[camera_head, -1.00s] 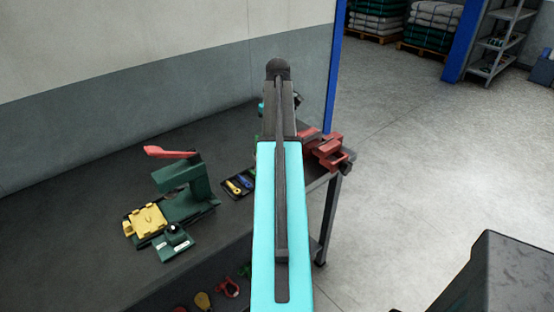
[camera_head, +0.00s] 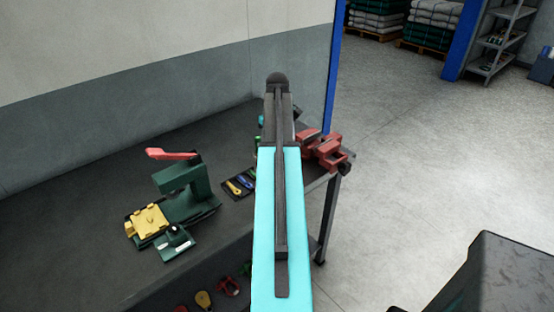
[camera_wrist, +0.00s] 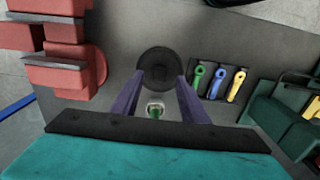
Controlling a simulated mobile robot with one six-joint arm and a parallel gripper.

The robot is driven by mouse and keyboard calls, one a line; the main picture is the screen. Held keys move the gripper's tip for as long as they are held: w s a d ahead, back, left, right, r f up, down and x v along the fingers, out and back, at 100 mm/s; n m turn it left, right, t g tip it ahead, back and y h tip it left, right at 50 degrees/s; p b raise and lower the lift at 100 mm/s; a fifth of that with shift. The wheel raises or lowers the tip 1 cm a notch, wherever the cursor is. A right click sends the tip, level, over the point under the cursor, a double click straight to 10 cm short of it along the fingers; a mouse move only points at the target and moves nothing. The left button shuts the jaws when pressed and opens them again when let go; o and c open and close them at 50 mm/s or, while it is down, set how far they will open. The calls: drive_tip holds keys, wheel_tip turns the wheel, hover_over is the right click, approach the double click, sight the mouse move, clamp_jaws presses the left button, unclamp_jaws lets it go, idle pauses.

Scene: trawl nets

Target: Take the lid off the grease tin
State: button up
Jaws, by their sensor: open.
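In the wrist view a dark round disc (camera_wrist: 158,66) with a faint mark at its middle lies on the bench, seen from above. It looks like the lidded grease tin, but I cannot tell lid from tin. My gripper (camera_wrist: 158,79) is open, its two fingers spread, and their tips appear near the disc's near edge. I cannot tell whether they touch it. A small green thing with a pale rim (camera_wrist: 155,110) shows between the fingers, nearer to me. In the head view my arm hides the gripper and the disc.
A red vise (camera_head: 324,152) stands at the bench's right end. Green, blue and yellow tools (camera_wrist: 217,83) lie in a dark tray right of the disc in the wrist view. A green press with a red handle (camera_head: 185,185) and yellow plate stands left on the dark bench (camera_head: 80,230).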

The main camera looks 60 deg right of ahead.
drive_tip(key=shift+f+p, duration=0.3)
drive_tip(key=shift+f, duration=0.95)
clamp_jaws()
